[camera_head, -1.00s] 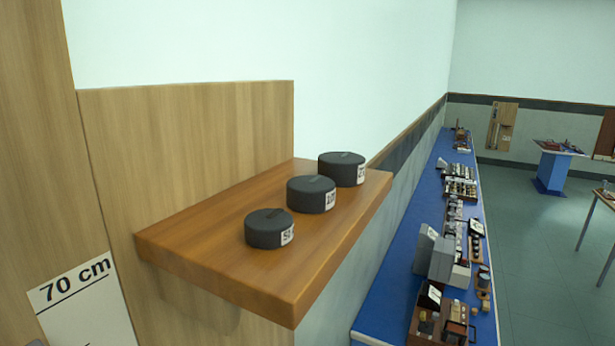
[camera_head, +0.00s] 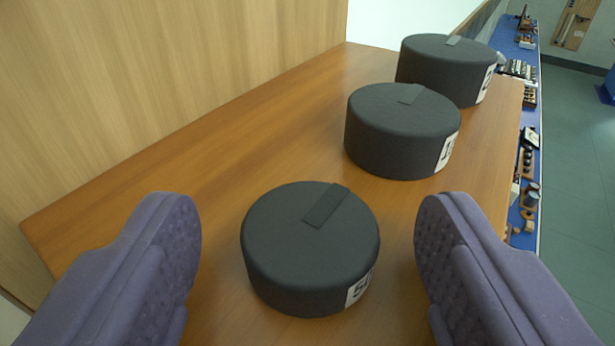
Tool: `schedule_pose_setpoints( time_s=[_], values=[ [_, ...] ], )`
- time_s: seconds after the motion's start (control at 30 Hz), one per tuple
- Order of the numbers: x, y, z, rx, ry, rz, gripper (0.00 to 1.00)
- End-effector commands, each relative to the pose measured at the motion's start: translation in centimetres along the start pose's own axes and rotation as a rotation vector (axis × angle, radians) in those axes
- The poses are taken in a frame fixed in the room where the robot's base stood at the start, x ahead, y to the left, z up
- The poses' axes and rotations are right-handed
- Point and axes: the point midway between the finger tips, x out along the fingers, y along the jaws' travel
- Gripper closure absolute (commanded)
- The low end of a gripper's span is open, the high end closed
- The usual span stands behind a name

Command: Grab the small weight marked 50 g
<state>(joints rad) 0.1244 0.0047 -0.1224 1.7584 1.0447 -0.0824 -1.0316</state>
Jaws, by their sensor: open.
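The small weight (camera_head: 310,250) is a dark grey disc standing on the wooden shelf, the nearest of three. Its white label at the lower right shows only a part of the marking, a "5" and what looks like a "0". My gripper (camera_head: 310,240) is open, with one purple padded finger to the left of this weight and one to the right. There is a visible gap on both sides and neither finger seems to touch it. Nothing is held.
Two larger dark weights stand behind on the same shelf, a middle one (camera_head: 402,130) and a far one (camera_head: 446,68). A wooden back panel (camera_head: 170,70) rises at the left. The shelf (camera_head: 230,130) ends at the right, above a blue bench (camera_head: 520,60) with apparatus.

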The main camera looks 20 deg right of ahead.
Motion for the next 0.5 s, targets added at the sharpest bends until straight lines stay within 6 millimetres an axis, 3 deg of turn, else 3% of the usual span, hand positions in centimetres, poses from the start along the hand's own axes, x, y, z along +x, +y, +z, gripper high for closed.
schedule_pose_setpoints(
  time_s=[0.13,0.4,0.5],
  values=[
    [-0.04,0.02,-0.05,0.000,0.000,0.000,0.29],
    [-0.06,0.02,-0.05,0.000,0.000,0.000,0.89],
    [-0.07,0.02,-0.07,0.000,0.001,0.000,0.89]
  ],
)
